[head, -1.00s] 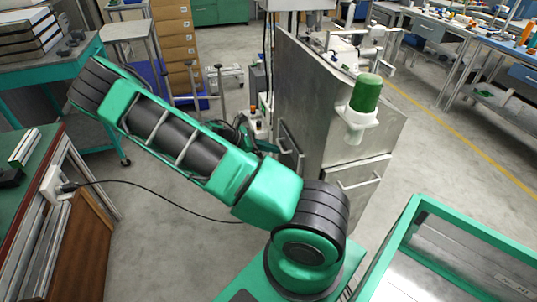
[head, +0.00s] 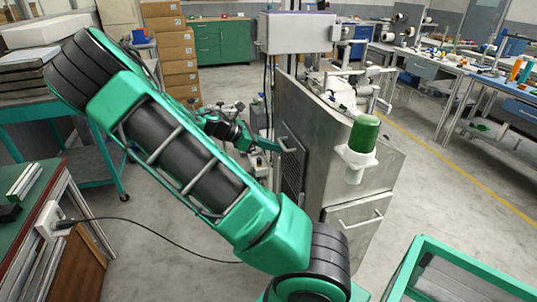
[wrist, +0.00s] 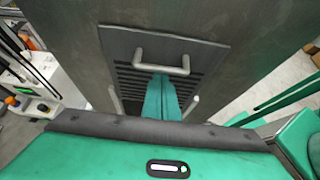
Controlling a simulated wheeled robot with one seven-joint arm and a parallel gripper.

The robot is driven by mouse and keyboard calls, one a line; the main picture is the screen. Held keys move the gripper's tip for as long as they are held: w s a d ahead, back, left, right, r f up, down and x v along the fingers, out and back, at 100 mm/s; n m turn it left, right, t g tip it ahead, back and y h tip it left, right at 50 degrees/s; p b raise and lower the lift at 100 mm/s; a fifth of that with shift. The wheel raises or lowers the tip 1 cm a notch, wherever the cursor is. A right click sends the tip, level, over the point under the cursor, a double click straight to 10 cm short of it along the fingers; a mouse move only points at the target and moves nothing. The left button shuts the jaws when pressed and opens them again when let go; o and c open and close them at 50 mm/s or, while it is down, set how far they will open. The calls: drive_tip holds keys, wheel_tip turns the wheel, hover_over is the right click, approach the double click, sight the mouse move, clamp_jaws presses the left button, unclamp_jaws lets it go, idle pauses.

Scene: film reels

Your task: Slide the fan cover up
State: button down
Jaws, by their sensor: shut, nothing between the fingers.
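The fan cover (wrist: 205,58) is a dark grey plate with a slotted grille on the side of a metal cabinet. In the head view the cover (head: 291,170) is seen at a steep angle on the cabinet's left face. A light grey U-shaped handle (wrist: 161,60) sits on its upper part. My gripper (wrist: 161,78) is shut and empty, its green fingers together and pointing at the grille just below the handle's bar, between its two ends. In the head view my gripper (head: 271,146) is beside the handle (head: 286,138). Whether the fingers touch the cover or handle cannot be told.
The cabinet (head: 335,165) carries a white bracket with a green cylinder (head: 363,134) on its front. A green-framed bin (head: 410,265) is at the lower right. A green-topped bench (head: 50,200) is at the left. Open floor lies right of the cabinet.

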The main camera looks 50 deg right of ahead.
drive_tip(key=shift+d+r, duration=0.15)
drive_tip(key=shift+r, duration=0.05)
drive_tip(key=shift+f, duration=0.1)
drive_tip(key=w+a, duration=0.5)
drive_tip(key=a, duration=0.3)
drive_tip(key=shift+a+r, duration=0.15)
drive_tip(key=shift+r, duration=0.3)
drive_tip(key=s+a+m+y, duration=0.2)
drive_tip(key=s+m+y, duration=0.45)
drive_tip(key=s, duration=0.45)
drive_tip(key=s+a+r+m+t+y, duration=0.2)
drive_tip(key=s+a+r+m+t, duration=0.1)
drive_tip(key=s+a+m, duration=0.2)
drive_tip(key=s+a+r+m+t+y, duration=0.1)
drive_tip(key=s+a+r+m+t, duration=0.2)
drive_tip(key=s+a+m, duration=0.3)
drive_tip(key=s, duration=0.3)
drive_tip(key=shift+s+r+m+y, duration=0.2)
drive_tip(key=shift+s+m+y, duration=0.05)
drive_tip(key=shift+m+y, duration=0.1)
